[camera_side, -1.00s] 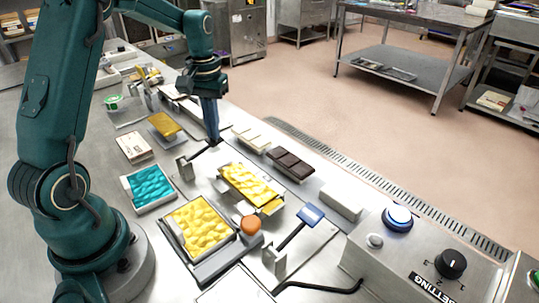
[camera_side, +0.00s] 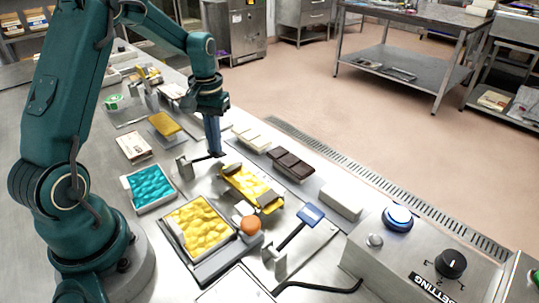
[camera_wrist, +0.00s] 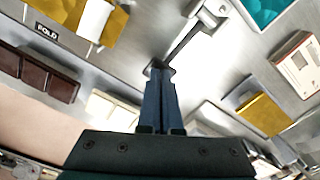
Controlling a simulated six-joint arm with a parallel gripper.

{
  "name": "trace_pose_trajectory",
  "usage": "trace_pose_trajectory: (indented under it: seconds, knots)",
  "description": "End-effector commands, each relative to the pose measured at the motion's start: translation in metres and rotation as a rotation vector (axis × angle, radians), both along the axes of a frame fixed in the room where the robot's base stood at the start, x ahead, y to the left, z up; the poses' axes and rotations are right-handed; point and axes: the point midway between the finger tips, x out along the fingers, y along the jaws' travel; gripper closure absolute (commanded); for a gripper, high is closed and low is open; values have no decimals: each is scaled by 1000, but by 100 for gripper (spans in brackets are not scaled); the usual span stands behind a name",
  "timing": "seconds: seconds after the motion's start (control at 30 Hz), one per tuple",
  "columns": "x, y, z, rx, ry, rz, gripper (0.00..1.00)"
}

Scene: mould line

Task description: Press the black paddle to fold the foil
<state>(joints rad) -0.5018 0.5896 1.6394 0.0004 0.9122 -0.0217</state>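The black paddle (camera_side: 203,158) is at the end of a metal lever pivoting on an upright bracket (camera_side: 183,167). My gripper (camera_side: 215,152) points down with its fingers together, its tips at the paddle. In the wrist view the fingertips (camera_wrist: 159,72) cover most of the dark paddle, so I cannot tell whether they press on it or hover just above. The gold foil (camera_side: 246,182) lies right of the paddle in the side view, with brownish-grey flaps at both ends. In the wrist view the foil (camera_wrist: 70,12) shows at the upper left, beside a FOLD label (camera_wrist: 47,31).
A blue paddle (camera_side: 311,215) on a second lever stands nearer the camera, beside an orange knob (camera_side: 250,225). Gold trays (camera_side: 200,225), a teal tray (camera_side: 150,186) and chocolate bars (camera_side: 290,163) stand around. A control box (camera_side: 420,265) is at the lower right.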

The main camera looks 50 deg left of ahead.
Motion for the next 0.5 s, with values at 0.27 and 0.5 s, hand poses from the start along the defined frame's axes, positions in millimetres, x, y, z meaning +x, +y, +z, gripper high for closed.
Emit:
trace_pose_trajectory:
  seconds: [0.27, 0.5]
  knots:
    - [0, 0, 1, -1, 3, 0, 100]
    - [0, 0, 15, -1, 2, 0, 100]
